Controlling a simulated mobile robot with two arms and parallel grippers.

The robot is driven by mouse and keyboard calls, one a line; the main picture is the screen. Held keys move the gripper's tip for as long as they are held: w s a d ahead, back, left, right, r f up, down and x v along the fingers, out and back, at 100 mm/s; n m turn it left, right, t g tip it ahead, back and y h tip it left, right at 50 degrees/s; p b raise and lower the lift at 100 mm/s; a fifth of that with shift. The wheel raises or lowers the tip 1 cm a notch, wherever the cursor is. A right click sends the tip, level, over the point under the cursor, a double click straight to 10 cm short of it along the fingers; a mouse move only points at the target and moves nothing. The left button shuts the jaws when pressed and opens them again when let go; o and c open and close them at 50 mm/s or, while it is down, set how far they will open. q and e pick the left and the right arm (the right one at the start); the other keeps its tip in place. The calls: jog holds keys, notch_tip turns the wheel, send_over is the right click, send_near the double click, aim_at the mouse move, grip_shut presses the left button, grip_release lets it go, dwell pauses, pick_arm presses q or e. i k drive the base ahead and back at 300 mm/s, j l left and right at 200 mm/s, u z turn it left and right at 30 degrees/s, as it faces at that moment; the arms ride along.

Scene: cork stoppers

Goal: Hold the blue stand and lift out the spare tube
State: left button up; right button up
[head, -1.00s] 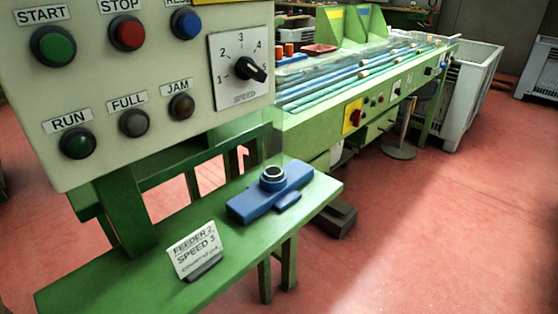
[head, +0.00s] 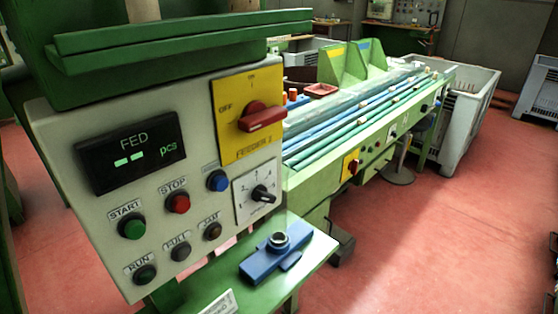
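The blue stand (head: 262,268) lies on a green shelf below the control panel, near the shelf's right end. A short dark round piece with a pale ring-shaped top (head: 278,240) sits upright in the stand; it may be the tube, but I cannot tell for sure. Neither of my grippers shows in the head view.
The control panel (head: 95,255) with buttons, a speed dial (head: 262,194) and a yellow switch plate (head: 232,90) stands left of and above the stand. A white card (head: 218,304) is on the green shelf (head: 312,262). A long green sorting table (head: 325,195) stands behind.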

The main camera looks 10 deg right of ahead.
aim_at(279, 210)
jog(key=i+l+u, duration=0.1)
jog(key=l+u, duration=0.15)
jog(key=u, duration=0.15)
jog(key=l+u, duration=0.2)
jog(key=u, duration=0.15)
jog(key=l+u, duration=0.55)
jog(key=u, duration=0.25)
